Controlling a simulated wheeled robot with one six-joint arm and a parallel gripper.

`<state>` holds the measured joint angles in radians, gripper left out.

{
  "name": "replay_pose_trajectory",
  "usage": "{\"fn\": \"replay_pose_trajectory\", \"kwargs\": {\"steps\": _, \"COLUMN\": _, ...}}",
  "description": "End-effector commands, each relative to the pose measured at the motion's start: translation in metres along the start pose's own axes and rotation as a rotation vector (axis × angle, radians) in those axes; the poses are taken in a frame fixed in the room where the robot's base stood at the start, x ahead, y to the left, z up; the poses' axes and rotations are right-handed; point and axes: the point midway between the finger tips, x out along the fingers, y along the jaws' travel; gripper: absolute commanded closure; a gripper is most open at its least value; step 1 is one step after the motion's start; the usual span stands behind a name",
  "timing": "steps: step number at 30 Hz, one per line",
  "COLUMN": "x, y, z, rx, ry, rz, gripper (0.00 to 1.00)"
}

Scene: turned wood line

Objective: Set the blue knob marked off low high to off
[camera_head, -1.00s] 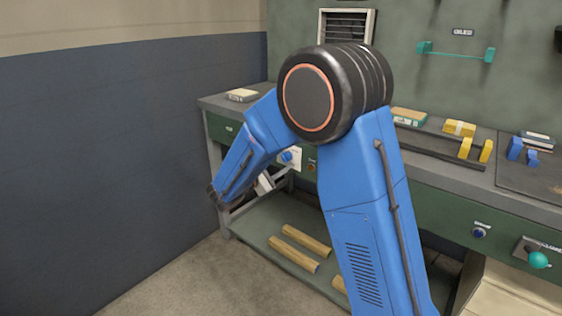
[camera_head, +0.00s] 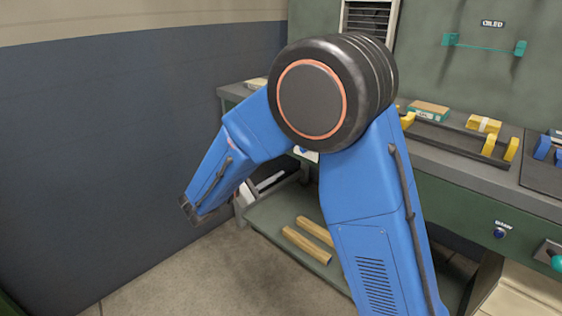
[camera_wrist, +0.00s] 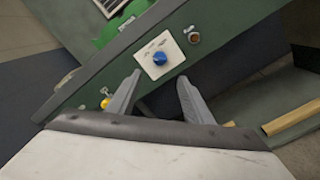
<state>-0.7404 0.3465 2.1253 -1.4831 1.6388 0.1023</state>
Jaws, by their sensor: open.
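The blue knob (camera_wrist: 159,58) sits on a white plate (camera_wrist: 150,46) with small dark markings, fixed to the green front panel of the bench. The lettering is too small to read, and I cannot tell where the knob points. In the wrist view my gripper (camera_wrist: 157,82) is open and empty, its two grey fingers spread below the knob in the picture and apart from it. In the head view the plate and knob (camera_head: 303,151) are mostly hidden behind my arm.
A brown-red round fitting (camera_wrist: 194,37) sits right of the plate and a yellow button (camera_wrist: 104,103) lower left. Another blue knob (camera_head: 499,233) and a teal ball handle (camera_head: 556,262) are farther right on the bench front. Wooden bars (camera_head: 306,245) lie on the lower shelf.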

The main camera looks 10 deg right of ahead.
Motion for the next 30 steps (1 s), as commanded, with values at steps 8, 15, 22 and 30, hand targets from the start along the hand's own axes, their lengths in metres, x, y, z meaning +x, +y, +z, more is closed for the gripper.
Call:
{"fn": "replay_pose_trajectory", "kwargs": {"steps": 8, "x": -0.031, "y": 0.001, "z": 0.0, "rx": 0.0, "ry": 0.001, "rz": 0.001, "gripper": 0.54}}
{"fn": "replay_pose_trajectory", "kwargs": {"steps": 15, "x": -0.035, "y": 0.0, "z": 0.0, "rx": 0.0, "ry": 0.0, "rz": 0.0, "gripper": 0.54}}
{"fn": "replay_pose_trajectory", "kwargs": {"steps": 22, "x": -0.033, "y": -0.001, "z": 0.002, "rx": 0.002, "ry": 0.0, "rz": -0.008, "gripper": 0.54}}
{"fn": "replay_pose_trajectory", "kwargs": {"steps": 30, "x": 0.011, "y": -0.04, "z": 0.054, "rx": 0.06, "ry": 0.01, "rz": -0.212, "gripper": 0.54}}
